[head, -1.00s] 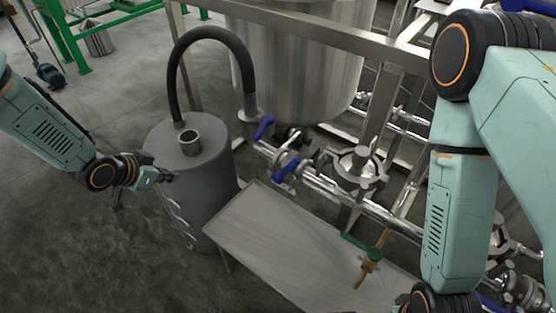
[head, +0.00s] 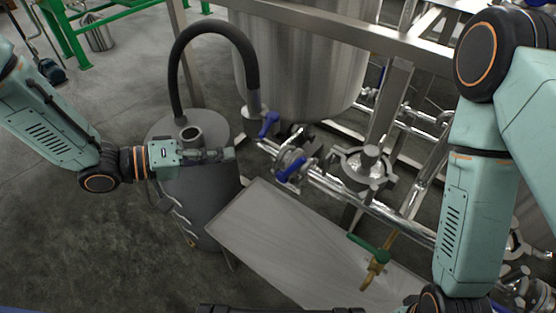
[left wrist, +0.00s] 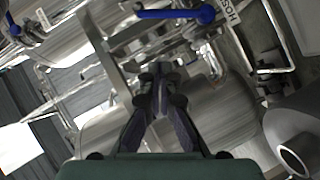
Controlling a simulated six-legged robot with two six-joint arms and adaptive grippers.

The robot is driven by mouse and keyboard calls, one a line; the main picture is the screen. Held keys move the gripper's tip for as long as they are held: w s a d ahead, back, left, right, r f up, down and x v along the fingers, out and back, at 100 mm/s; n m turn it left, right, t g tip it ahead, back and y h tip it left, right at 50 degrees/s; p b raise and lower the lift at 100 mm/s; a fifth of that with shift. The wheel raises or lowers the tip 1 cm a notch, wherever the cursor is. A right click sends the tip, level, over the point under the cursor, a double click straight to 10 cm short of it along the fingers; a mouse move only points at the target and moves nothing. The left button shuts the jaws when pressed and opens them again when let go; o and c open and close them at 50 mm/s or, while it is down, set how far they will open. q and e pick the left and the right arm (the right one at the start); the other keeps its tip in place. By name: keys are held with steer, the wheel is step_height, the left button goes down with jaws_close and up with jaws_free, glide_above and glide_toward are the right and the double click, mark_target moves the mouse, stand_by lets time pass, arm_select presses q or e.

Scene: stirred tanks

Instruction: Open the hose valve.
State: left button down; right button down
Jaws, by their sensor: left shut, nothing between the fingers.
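Two blue valve handles sit on the steel pipework below the big tank: one (head: 268,124) beside the foot of the black hose, another (head: 290,170) nearer me. In the left wrist view a blue lever (left wrist: 176,14) lies at the top, beside a white label (left wrist: 229,13) whose visible letters read "HOS". I cannot tell for sure which head-view handle this is. My left gripper (head: 230,154) is shut and empty, over the grey drum, left of both handles and apart from them. Its fingers (left wrist: 160,75) show together in the wrist view. My right gripper is out of view.
The grey drum (head: 205,205) with an open neck (head: 191,137) stands under my left gripper. The black hose (head: 214,28) arches above it. A metal table (head: 275,235) lies in front of the pipes. A steel frame post stands behind.

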mark_target(293, 168)
arm_select(q)
steer(key=s+f+b+x, duration=0.1)
steer(key=s+b+x, duration=0.1)
steer(key=x, duration=1)
steer(key=shift+d+b, duration=0.4)
steer(key=shift+b, duration=0.35)
steer(key=shift+s+f, duration=0.15)
steer(key=shift+s+d+p, duration=0.15)
steer(key=shift+d+p, duration=0.1)
steer(key=shift+p, duration=0.2)
steer(key=shift+d+m+y+p, duration=0.1)
steer(key=shift+m+y+p, duration=0.25)
steer(key=shift+m+y, duration=0.05)
